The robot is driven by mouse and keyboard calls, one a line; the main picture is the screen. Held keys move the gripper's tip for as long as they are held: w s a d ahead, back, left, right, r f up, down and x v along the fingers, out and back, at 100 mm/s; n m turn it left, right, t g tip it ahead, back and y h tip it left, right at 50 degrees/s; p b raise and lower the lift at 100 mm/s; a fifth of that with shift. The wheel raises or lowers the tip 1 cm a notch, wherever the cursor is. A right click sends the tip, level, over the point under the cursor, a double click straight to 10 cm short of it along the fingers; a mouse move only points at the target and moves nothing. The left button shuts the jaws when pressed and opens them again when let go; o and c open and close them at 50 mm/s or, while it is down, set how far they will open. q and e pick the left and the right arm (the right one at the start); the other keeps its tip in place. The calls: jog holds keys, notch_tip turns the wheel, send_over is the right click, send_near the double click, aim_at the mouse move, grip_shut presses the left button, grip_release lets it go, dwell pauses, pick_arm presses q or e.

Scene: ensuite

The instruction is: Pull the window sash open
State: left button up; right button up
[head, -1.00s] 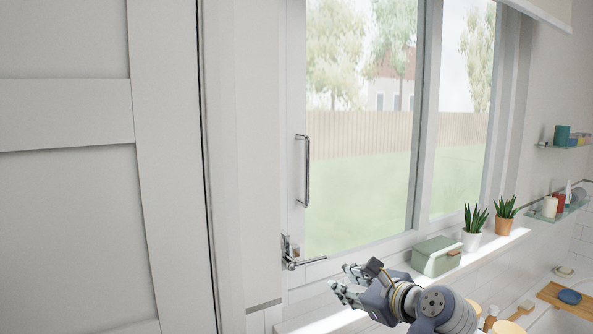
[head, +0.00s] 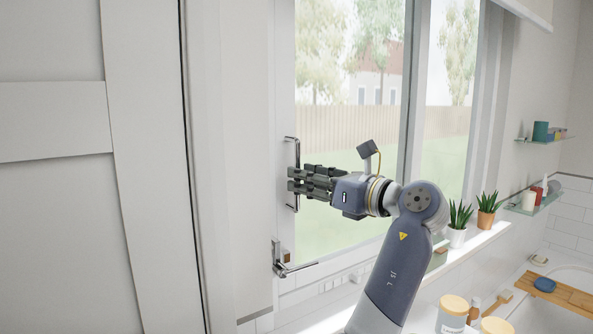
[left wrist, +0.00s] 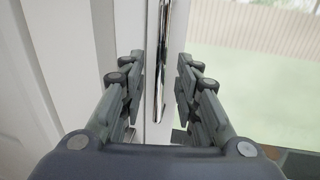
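The window sash (head: 284,90) has a white frame and looks shut in the head view. A vertical chrome pull handle (head: 297,154) is fixed on its left stile. A chrome lever latch (head: 290,269) sits below, its lever pointing right. My left gripper (head: 291,181) is at the handle's middle, pointing left, and its fingers hide part of the bar. In the left wrist view, the handle bar (left wrist: 175,35) runs between the two finger sets of my gripper (left wrist: 158,90), which stand apart with gaps on both sides. My right gripper is not in view.
A white panelled door (head: 55,220) stands at the left. Jars (head: 452,312) and a bath with a wooden tray (head: 562,296) are at lower right.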

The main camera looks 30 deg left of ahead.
aim_at(297, 204)
pick_arm(q)
jog(key=shift+w+a+p, duration=0.15)
jog(key=shift+a, duration=0.6)
jog(key=shift+w+a+p, duration=0.15)
jog(key=shift+a, duration=0.6)
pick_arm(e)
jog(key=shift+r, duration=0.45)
pick_arm(q)
jog(key=shift+c, duration=0.2)
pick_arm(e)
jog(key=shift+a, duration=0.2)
pick_arm(q)
grip_shut()
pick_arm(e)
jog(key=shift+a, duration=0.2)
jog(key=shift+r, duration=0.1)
